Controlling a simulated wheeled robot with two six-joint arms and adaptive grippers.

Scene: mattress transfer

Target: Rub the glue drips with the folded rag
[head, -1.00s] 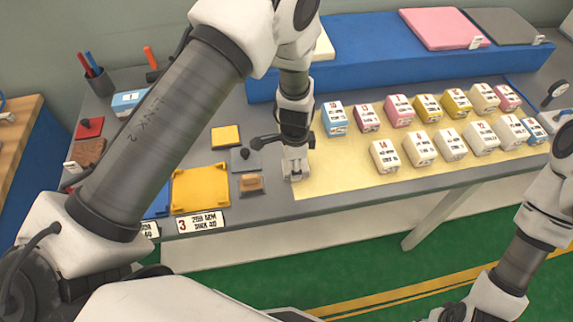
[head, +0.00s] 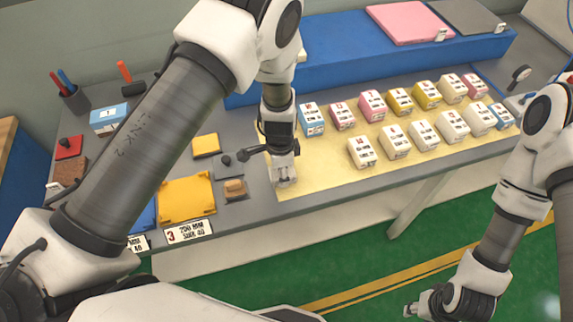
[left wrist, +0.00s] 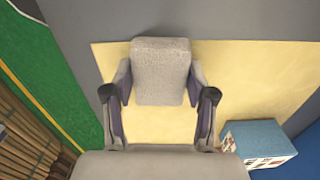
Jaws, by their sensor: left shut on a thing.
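My left gripper (head: 285,172) is low over the left end of the pale yellow sheet (head: 325,175) on the grey bench. In the left wrist view its two fingers (left wrist: 160,98) are shut on a grey, rough block-like folded rag (left wrist: 160,62). The rag lies over the sheet's edge, by the grey bench top. I cannot tell whether it touches the surface. I cannot make out any glue drips. My right gripper (head: 415,307) hangs over the green floor at the bottom right, and its finger state is unclear.
Several labelled blocks stand in two rows (head: 395,141) on the sheet; a blue one (left wrist: 258,142) is near my left fingers. Left of it lie a yellow tray (head: 186,200) and small pads. A blue raised shelf (head: 340,60) runs along the back.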

